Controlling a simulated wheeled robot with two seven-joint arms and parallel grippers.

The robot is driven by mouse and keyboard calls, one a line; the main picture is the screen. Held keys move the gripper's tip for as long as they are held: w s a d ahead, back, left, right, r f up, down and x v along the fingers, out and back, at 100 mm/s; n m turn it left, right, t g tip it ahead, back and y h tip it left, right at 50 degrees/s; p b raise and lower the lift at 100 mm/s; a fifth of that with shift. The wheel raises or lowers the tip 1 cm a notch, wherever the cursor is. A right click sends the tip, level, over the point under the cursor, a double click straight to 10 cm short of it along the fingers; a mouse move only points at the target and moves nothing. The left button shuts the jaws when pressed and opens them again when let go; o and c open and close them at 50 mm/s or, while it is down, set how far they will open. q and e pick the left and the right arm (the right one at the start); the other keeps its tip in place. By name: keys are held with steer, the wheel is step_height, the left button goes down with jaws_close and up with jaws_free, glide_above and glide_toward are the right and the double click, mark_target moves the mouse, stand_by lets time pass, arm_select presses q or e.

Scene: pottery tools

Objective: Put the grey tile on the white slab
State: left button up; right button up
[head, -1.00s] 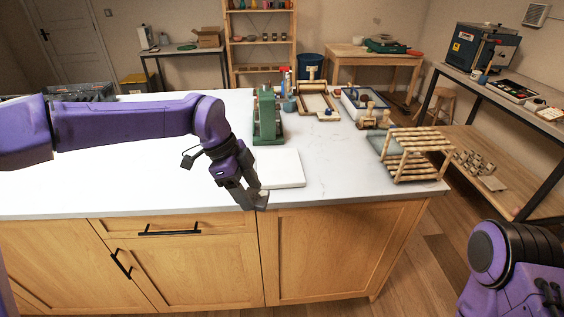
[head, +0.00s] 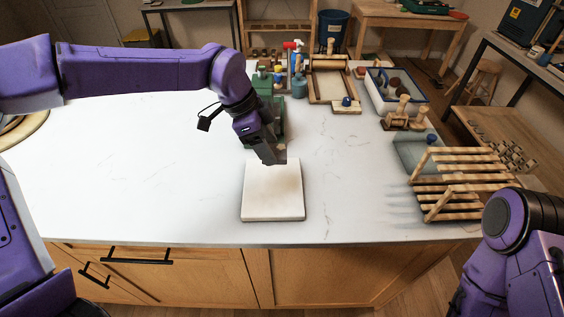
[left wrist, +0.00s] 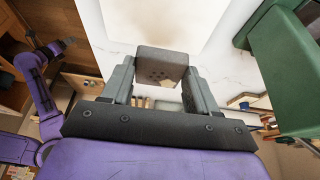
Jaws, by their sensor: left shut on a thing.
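The grey tile (left wrist: 162,63) is a small dark block with small holes, held between the fingers of my left gripper (left wrist: 158,84) in the left wrist view. In the head view my left gripper (head: 268,156) is at the back edge of the white slab (head: 272,194), and the tile is mostly hidden there. The slab is a flat square on the counter, with its top bare. It also shows in the left wrist view (left wrist: 165,22), beyond the tile. I cannot tell the gap between tile and slab. My right gripper (left wrist: 66,42) is tiny in the left wrist view.
A green press (head: 279,122) stands just behind the slab. A wooden rack (head: 455,185) is at the right, with stamps (head: 400,112) and a tray (head: 395,92) behind it. The counter (head: 150,170) left of the slab is clear.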

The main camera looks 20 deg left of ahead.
arm_select(q)
steer(key=shift+w+f+p, duration=0.25)
steer(key=shift+f+p, duration=0.25)
steer(key=shift+f, duration=0.45)
steer(key=p, duration=0.2)
glide_above(275, 184)
steer(key=s+a, duration=0.1)
steer(key=s, duration=0.1)
steer(key=f, duration=0.5)
steer(key=shift+w+a+f, duration=0.1)
steer(key=shift+w+a, duration=0.05)
steer(key=shift+a, duration=0.05)
steer(key=w+f, duration=0.1)
steer(key=f, duration=0.1)
steer(key=shift+w+f, duration=0.3)
steer(key=shift+w, duration=0.05)
steer(key=o, duration=0.7)
steer(key=shift+s, duration=0.2)
steer(key=o, duration=0.4)
steer(key=shift+s+r, duration=0.2)
steer(key=shift+w, duration=0.1)
arm_select(e)
steer(key=r, duration=0.3)
steer(key=shift+s, duration=0.3)
arm_select(q)
steer(key=shift+w+f, duration=0.1)
arm_select(e)
steer(key=shift+w, duration=0.1)
